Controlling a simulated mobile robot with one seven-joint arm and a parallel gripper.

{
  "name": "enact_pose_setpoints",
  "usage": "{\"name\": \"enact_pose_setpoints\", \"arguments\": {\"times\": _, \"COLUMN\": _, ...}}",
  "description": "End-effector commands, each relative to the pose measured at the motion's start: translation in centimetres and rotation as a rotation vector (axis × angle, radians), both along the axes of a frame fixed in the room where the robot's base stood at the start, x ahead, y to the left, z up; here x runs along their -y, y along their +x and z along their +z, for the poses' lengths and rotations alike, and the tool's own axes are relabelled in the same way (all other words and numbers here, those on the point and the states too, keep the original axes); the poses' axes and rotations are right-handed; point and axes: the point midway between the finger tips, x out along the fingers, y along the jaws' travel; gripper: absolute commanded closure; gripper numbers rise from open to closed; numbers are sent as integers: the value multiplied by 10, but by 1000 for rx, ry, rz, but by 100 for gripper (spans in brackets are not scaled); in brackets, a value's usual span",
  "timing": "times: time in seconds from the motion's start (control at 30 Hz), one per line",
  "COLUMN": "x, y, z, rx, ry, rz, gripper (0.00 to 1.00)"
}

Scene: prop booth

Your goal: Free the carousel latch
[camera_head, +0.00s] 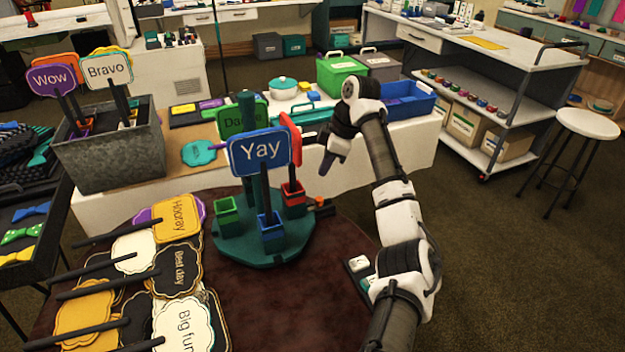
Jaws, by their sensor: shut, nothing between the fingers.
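The carousel (262,247) is a round dark green base with a central post on the dark red table. It carries a green cup (228,218), a blue cup (271,232) and a red cup (294,199). A blue "Yay" sign (259,152) stands in front of a green sign (242,115); a red sign (291,138) is seen nearly edge-on. A small dark and orange piece (321,206) at the carousel's right edge may be the latch. My gripper (325,167) is shut and empty, pointing down above and behind that piece, apart from it.
Several stick signs (175,271) lie at the table's left. A metal bin (115,155) with "Wow" and "Bravo" signs stands behind left. The white table behind holds a green box (341,76) and blue bin (405,100). Small white-topped blocks (358,264) lie right of the carousel.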

Motion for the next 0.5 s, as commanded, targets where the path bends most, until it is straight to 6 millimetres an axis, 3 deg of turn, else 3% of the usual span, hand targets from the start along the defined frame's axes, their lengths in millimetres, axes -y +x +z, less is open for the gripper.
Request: {"name": "enact_pose_setpoints", "arguments": {"times": 0.5, "x": -2, "y": 0, "z": -7, "rx": -3, "ry": -1, "rz": 1, "gripper": 100}}
